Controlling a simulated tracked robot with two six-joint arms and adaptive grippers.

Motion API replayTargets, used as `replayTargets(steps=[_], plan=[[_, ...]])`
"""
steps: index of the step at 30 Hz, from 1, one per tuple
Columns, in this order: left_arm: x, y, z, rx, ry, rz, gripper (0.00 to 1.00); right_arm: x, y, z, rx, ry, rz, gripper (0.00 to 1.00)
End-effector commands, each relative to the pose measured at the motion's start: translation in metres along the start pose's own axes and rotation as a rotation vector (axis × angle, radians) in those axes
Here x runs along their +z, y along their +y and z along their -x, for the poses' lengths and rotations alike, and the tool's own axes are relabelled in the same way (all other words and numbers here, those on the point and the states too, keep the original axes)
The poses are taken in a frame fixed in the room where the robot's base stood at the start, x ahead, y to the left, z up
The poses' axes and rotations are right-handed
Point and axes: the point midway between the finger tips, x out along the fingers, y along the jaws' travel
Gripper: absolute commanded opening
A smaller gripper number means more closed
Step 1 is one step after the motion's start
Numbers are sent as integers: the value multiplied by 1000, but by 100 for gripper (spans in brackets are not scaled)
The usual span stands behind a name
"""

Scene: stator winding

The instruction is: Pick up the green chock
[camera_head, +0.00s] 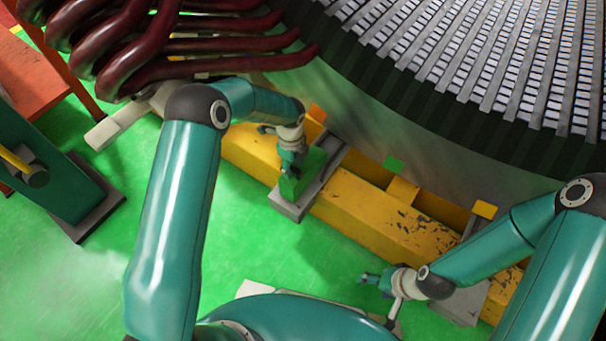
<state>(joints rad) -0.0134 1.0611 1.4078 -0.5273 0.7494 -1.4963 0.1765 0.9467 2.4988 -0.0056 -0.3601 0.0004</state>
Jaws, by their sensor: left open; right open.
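A bright green block (298,184), which looks like the green chock, stands on a grey plate beside the yellow beam, near the middle of the view. My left gripper (284,150) is just above and at the left side of this block. It is open, and its fingers partly overlap the block in the picture. I cannot tell whether they touch it. My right gripper (366,279) is open and empty low over the green floor, away from the block.
The yellow beam (390,220) runs diagonally below the large stator (460,65). Dark red bent tubes (210,45) are at the upper left, near my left arm. An orange table (30,80) stands at the left edge. Green floor (235,240) is clear between my arms.

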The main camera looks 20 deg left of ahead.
Motion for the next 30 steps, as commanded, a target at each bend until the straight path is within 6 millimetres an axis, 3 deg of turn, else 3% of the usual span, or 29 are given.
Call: replayTargets(steps=[3,11,12,21,30], plan=[[0,1,-19,2,1,0,48,0,3,-8,0,0,0,71],[0,0,-21,0,0,0,48,0,3,-7,0,0,0,71],[0,0,-21,0,0,0,46,0,3,-7,0,0,0,71],[0,0,-21,0,0,0,0,0,3,-7,0,0,0,71],[0,-1,-20,-3,0,0,0,0,3,-7,0,0,0,71]])
